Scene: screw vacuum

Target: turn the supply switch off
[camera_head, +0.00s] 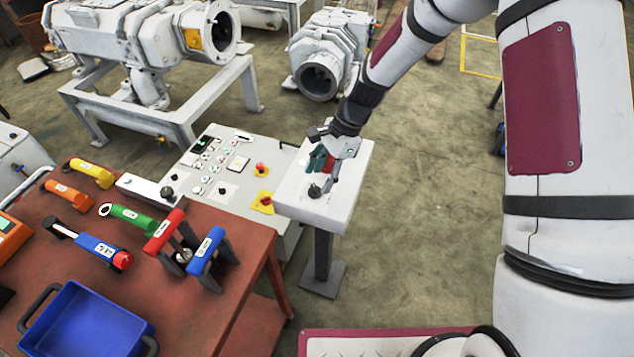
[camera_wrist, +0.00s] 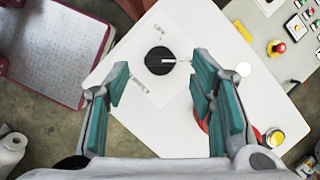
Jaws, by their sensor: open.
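The supply switch is a black rotary knob (camera_wrist: 160,60) on the sloped white top of a pedestal box (camera_wrist: 140,115). Its pale pointer mark faces right in the wrist view, and small printed labels lie near it, too small to read. In the head view the knob (camera_head: 314,191) is at the near side of the box top. My gripper (camera_wrist: 162,85) is open, its teal-padded fingers apart on either side of the knob in the picture. In the head view my gripper (camera_head: 326,170) hangs over the box close to the knob. I cannot tell whether it touches.
A red part (camera_wrist: 259,135) on the box is partly hidden by the right finger. A control panel (camera_head: 222,170) with buttons and red emergency stops adjoins the box. A red-brown table (camera_head: 215,318) holds colored tools and a blue bin (camera_head: 85,325). Floor to the right is clear.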

